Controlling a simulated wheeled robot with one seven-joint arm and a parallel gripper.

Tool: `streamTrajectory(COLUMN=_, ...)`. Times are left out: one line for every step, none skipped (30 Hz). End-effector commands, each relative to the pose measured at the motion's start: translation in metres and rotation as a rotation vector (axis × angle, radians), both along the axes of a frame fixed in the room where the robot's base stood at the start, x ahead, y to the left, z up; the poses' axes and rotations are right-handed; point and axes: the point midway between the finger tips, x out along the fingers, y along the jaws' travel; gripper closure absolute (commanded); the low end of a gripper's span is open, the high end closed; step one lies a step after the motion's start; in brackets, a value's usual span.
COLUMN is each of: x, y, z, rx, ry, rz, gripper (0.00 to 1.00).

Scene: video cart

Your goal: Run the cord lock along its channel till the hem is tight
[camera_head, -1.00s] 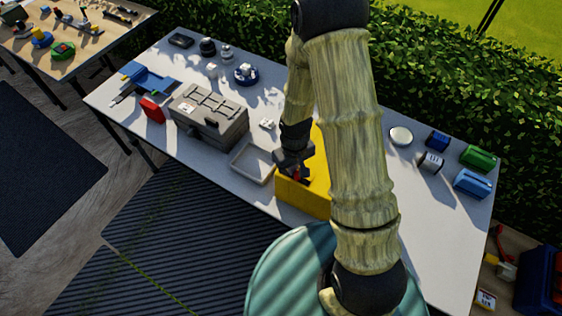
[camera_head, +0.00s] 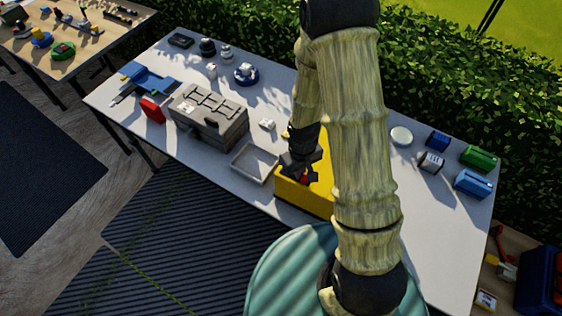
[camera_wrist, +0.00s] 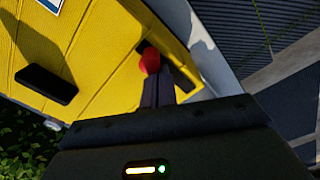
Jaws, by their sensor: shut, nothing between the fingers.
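The yellow box-like piece (camera_head: 312,200) sits on the white table, partly hidden behind my arm. In the wrist view its ribbed yellow face (camera_wrist: 105,50) fills the upper left. A small rounded red part (camera_wrist: 150,61), which looks like the cord lock, sits by a dark slot in that face; it also shows in the head view (camera_head: 304,179). My gripper (camera_wrist: 153,80) is shut and empty, its tips right at the red part. I cannot tell whether they touch it. The hem is not clearly seen.
A dark block (camera_wrist: 47,85) sits on the yellow face. A shallow grey tray (camera_head: 237,172) stands close left of the yellow piece, with a grey toolbox (camera_head: 225,138) beyond it. A white disc (camera_head: 401,136) and several blue and green items are to the right.

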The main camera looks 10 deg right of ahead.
Motion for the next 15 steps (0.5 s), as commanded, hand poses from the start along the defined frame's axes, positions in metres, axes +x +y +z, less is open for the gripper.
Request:
streamTrajectory(x=0.000, y=0.001, z=0.000, rx=0.000, ry=0.000, rz=0.000, gripper=1.00)
streamTrajectory(x=0.001, y=0.001, z=0.000, rx=0.000, ry=0.000, rz=0.001, gripper=1.00)
streamTrajectory(x=0.002, y=0.002, z=0.000, rx=0.000, ry=-0.001, rz=0.001, gripper=1.00)
streamTrajectory(x=0.002, y=0.003, z=0.000, rx=0.000, ry=-0.001, rz=0.001, gripper=1.00)
streamTrajectory(x=0.003, y=0.004, z=0.000, rx=0.000, ry=-0.001, rz=0.001, gripper=1.00)
streamTrajectory(x=0.005, y=0.005, z=0.000, rx=0.000, ry=-0.001, rz=0.001, gripper=1.00)
streamTrajectory(x=0.005, y=0.006, z=0.000, rx=0.000, ry=-0.001, rz=0.001, gripper=1.00)
streamTrajectory(x=0.006, y=0.007, z=0.000, rx=0.000, ry=-0.001, rz=0.001, gripper=1.00)
streamTrajectory(x=0.007, y=0.008, z=0.000, rx=0.000, ry=-0.001, rz=0.001, gripper=1.00)
streamTrajectory(x=0.008, y=0.009, z=0.000, rx=0.000, ry=-0.001, rz=0.001, gripper=1.00)
streamTrajectory(x=0.008, y=0.010, z=0.000, rx=0.000, ry=-0.001, rz=0.001, gripper=1.00)
streamTrajectory(x=0.009, y=0.011, z=0.000, rx=0.000, ry=-0.001, rz=0.001, gripper=1.00)
streamTrajectory(x=0.009, y=0.012, z=0.000, rx=0.000, ry=0.000, rz=0.001, gripper=1.00)
streamTrajectory(x=0.010, y=0.012, z=0.000, rx=0.000, ry=-0.001, rz=0.001, gripper=1.00)
streamTrajectory(x=0.010, y=0.012, z=0.000, rx=0.000, ry=-0.001, rz=0.001, gripper=1.00)
